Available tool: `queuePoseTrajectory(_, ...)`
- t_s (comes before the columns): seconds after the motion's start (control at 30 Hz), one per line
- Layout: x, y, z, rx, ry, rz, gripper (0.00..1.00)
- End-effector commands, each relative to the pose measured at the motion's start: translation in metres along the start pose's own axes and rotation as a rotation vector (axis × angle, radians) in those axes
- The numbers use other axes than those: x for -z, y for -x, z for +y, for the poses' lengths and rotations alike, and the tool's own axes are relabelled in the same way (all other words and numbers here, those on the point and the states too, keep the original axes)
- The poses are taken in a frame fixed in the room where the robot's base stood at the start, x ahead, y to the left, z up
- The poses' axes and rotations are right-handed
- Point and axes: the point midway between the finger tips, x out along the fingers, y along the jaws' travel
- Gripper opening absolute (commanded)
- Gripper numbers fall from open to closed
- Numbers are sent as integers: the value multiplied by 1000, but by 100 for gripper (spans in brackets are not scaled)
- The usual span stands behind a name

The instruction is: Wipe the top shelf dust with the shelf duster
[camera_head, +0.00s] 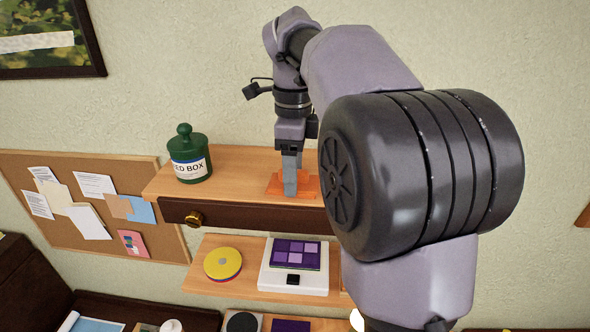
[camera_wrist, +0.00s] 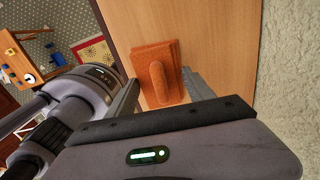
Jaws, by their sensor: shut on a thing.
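The orange shelf duster (camera_head: 308,188), a flat block with an upright handle, is on the wooden top shelf (camera_head: 235,162). It also shows in the wrist view (camera_wrist: 149,59), against the bare shelf board (camera_wrist: 215,40). My gripper (camera_head: 289,190) points down and is shut on the duster's handle; in the wrist view its fingers (camera_wrist: 161,88) are on either side of the handle. The duster's underside is hidden, and I cannot tell whether it touches the board. I cannot make out dust on the visible wood. My arm hides the shelf's right part in the head view.
A green lidded jar (camera_head: 190,160) stands on the top shelf's left end. A drawer front with a brass knob (camera_head: 194,218) is below. A lower shelf holds a yellow-topped disc (camera_head: 222,263) and a white device (camera_head: 293,279). Bare board lies between jar and duster.

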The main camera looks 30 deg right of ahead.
Motion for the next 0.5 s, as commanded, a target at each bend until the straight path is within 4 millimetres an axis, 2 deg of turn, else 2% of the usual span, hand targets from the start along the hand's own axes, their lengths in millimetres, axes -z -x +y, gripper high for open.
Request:
queuePoseTrajectory(0.03,0,-5,8,-8,0,1,29)
queuePoseTrajectory(0.2,1,-3,20,-8,-2,1,29)
queuePoseTrajectory(0.33,-2,-1,21,-8,-1,1,29)
queuePoseTrajectory(0.5,-17,2,21,-7,0,1,29)
